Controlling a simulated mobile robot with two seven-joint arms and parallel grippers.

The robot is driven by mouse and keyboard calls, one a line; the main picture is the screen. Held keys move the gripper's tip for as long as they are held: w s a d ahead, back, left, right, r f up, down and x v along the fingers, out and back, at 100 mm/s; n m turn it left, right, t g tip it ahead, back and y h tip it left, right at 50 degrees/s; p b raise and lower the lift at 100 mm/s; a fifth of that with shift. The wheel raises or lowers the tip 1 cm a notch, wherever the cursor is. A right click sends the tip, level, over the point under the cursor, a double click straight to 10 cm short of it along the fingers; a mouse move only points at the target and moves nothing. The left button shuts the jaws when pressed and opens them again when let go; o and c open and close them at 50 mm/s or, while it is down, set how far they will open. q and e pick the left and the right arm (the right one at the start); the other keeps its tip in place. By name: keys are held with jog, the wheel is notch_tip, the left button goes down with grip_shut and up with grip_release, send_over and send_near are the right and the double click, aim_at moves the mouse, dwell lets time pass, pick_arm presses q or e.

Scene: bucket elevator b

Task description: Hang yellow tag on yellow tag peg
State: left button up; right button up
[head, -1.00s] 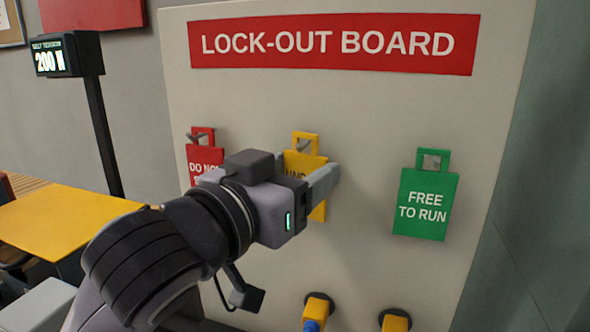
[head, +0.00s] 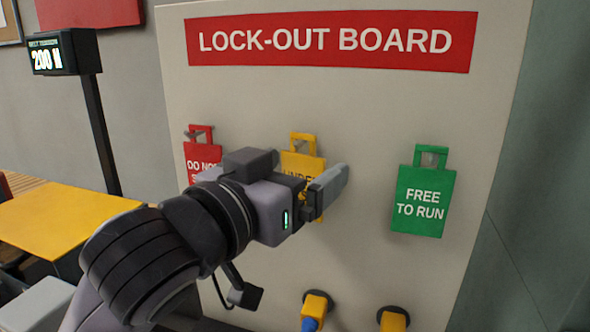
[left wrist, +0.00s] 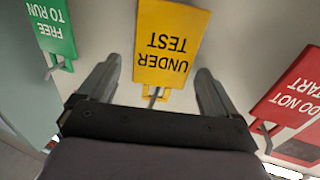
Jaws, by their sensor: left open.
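The yellow tag (head: 302,165) hangs by its top loop on a peg in the middle of the lock-out board. It reads "UNDER TEST" in the left wrist view (left wrist: 165,45), where its loop sits around the peg (left wrist: 152,97). My left gripper (head: 325,190) is in front of the tag's lower part and hides some of it. In the left wrist view its two fingers stand apart, one on each side of the tag, touching neither edge. My right gripper is in no view.
A red tag (head: 202,155) hangs to the left of the yellow one, partly behind my arm. A green tag (head: 424,195) hangs to the right. Two yellow fittings (head: 315,305) stick out low on the board (head: 370,260). A yellow-topped table (head: 60,222) stands at the left.

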pick_arm(q)
jog(key=b+v, duration=0.1)
jog(key=v, duration=0.6)
jog(key=a+f+n+g+y, duration=0.25)
jog(key=a+f, duration=0.25)
jog(key=f, duration=0.7)
jog(key=a+f+n+g+y, duration=0.2)
jog(key=a+f+y, duration=0.25)
jog(key=f, duration=0.75)
jog(key=s+a+f+g+y, duration=0.1)
jog(key=s+a+f+g, duration=0.3)
jog(key=s+f, duration=0.45)
jog(key=s+a+f+g+y, duration=0.1)
jog(key=s+a+f+g, duration=0.2)
jog(key=s+a+f, duration=0.55)
jog(key=w+d+f+t, duration=0.2)
jog(key=w+f+t, duration=0.1)
jog(key=f, duration=0.2)
jog(key=w+d+f+t+h, duration=0.1)
jog(key=w+d+f+t, duration=0.2)
jog(key=f, duration=0.3)
jog(key=shift+w+d+t, duration=0.15)
jog(key=shift+w+t, duration=0.3)
jog(key=shift+w, duration=0.1)
